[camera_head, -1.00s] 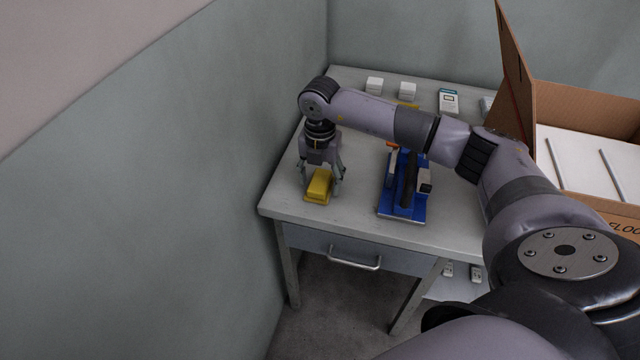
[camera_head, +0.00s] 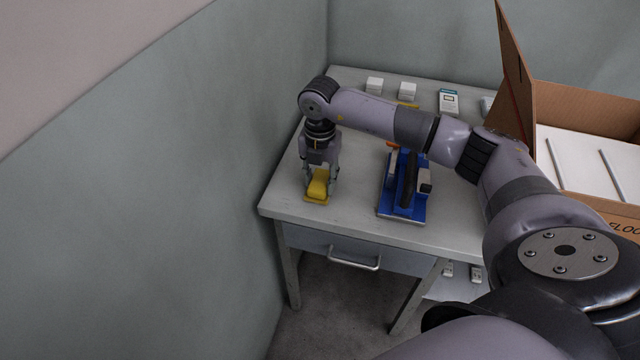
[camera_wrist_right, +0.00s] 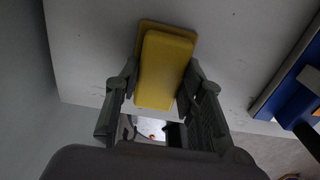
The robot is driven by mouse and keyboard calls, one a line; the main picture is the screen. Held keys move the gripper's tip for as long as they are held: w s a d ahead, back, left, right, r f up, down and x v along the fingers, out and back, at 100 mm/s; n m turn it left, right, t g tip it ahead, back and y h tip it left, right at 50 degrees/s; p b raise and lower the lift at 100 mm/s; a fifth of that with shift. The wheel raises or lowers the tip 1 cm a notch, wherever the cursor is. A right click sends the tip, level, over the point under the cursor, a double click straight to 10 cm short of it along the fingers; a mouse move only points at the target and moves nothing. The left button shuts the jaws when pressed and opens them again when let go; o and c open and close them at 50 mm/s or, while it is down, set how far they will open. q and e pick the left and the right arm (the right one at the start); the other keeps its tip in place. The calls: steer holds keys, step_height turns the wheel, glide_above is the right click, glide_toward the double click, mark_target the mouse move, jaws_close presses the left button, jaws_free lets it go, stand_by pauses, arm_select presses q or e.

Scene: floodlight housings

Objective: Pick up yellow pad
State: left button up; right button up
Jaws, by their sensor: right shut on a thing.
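The yellow pad (camera_head: 318,187) rests on the table near its front left corner, with a raised block on a wider flat base. It also shows in the right wrist view (camera_wrist_right: 165,70). My right gripper (camera_head: 319,183) points down over the pad, and its fingers are shut on the pad's two sides. In the right wrist view the fingers (camera_wrist_right: 158,90) press on the block from left and right. The pad appears to still be at table level. My left gripper is not in view.
A blue fixture (camera_head: 402,212) with dark and white parts stands right of the pad. White boxes (camera_head: 375,85) and a small labelled device (camera_head: 448,101) lie at the back. An open cardboard box (camera_head: 580,101) is at right. A wall is close on the left.

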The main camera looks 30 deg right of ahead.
mark_target(320, 180)
step_height(320, 180, up, 10)
steer(key=o, duration=0.6)
steer(key=c, duration=0.5)
